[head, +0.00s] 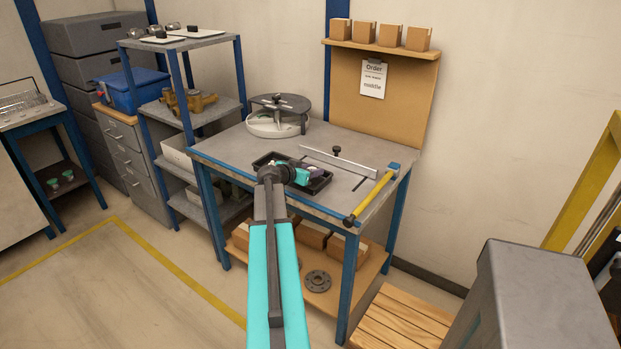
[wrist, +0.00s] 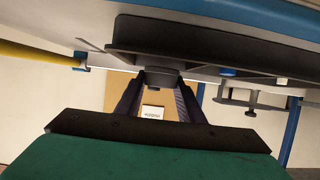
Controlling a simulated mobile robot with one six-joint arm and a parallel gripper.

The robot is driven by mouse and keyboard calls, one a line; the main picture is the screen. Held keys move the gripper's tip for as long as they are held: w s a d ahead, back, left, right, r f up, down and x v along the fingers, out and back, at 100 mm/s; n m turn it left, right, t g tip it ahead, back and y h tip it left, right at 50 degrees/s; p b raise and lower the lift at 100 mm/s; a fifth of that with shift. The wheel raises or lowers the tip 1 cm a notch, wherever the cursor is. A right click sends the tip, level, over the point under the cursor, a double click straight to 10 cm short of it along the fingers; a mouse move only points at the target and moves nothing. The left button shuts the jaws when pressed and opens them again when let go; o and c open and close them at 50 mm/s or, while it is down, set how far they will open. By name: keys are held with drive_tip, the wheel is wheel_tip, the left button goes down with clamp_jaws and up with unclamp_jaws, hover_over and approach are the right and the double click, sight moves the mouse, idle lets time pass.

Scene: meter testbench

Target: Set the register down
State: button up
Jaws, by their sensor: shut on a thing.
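In the head view my arm reaches over the front of the blue-framed workbench (head: 232,150). My gripper (head: 315,170) is at the black tray (head: 323,187) near the bench's front edge. In the wrist view the gripper (wrist: 160,82) is shut on a small dark block, which I take to be the register (wrist: 161,76). The black tray (wrist: 200,42) shows just above the block in that picture. I cannot tell whether the block touches the tray. In the head view the gripper hides the block.
A round turntable-like fixture (head: 265,125) stands at the bench's back left. A grey rail (head: 340,162) and a yellow bar (head: 370,197) lie to the right of the tray. A backboard (head: 385,100) carries an order sheet (head: 373,78). Bare bench top shows left of the tray.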

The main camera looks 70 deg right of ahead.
drive_tip(key=shift+w+f+p, duration=0.1)
drive_tip(key=shift+f+p, duration=0.4)
drive_tip(key=shift+f, duration=1.05)
drive_tip(key=shift+f+b, duration=0.15)
drive_tip(key=shift+b, duration=0.15)
drive_tip(key=o, duration=0.8)
drive_tip(key=shift+r+p, duration=0.2)
drive_tip(key=shift+p, duration=0.1)
drive_tip(key=shift+b+v, duration=1.6)
drive_tip(key=shift+v, duration=4.45)
drive_tip(key=shift+f, duration=0.1)
